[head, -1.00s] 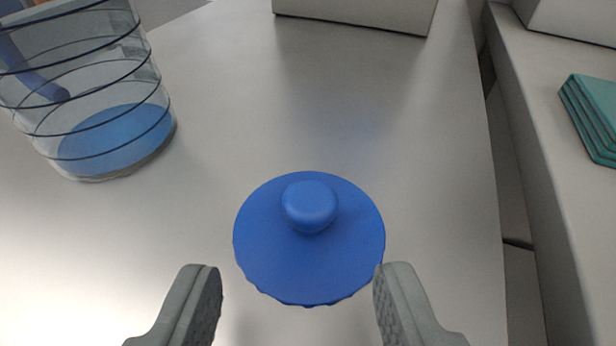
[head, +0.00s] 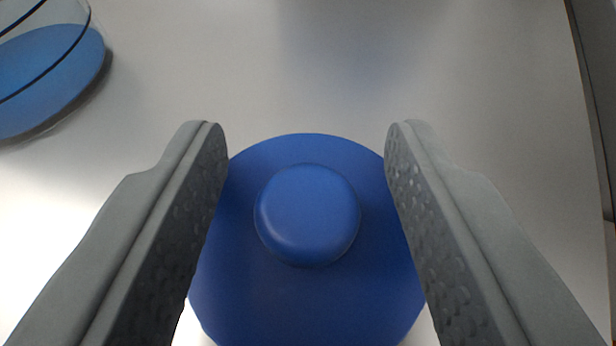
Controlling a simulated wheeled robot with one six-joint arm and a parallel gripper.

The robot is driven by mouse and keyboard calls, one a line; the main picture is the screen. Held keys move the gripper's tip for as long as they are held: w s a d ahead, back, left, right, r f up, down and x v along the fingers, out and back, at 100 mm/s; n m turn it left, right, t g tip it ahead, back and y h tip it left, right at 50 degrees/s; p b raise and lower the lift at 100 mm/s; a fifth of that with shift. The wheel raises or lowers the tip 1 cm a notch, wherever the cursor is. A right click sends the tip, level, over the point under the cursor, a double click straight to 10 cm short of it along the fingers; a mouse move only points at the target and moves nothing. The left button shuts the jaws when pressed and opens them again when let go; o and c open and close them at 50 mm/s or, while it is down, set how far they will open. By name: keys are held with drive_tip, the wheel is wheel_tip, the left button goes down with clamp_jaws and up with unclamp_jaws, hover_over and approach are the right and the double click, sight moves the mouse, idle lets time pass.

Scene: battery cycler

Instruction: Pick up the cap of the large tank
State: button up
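The blue round cap (head: 310,300) lies on the grey metal surface with its rounded knob (head: 308,213) facing up. My gripper (head: 307,145) is open, with one finger on each side of the knob. The fingers overlap the cap's left and right edges in the picture, and there is a clear gap between each finger and the knob. The cap's lower edge is cut off by the frame. The clear tank (head: 50,65) with dark rings and a blue bottom stands at the upper left, mostly out of view.
The grey metal surface (head: 300,60) is bare above the cap and between it and the tank. Its right edge (head: 590,110) runs down the right side of the picture, with a dark gap beyond it.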

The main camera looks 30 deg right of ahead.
sight(308, 209)
clamp_jaws()
wheel_tip(308, 209, up, 10)
drive_tip(key=shift+f, duration=0.1)
idle(0.5)
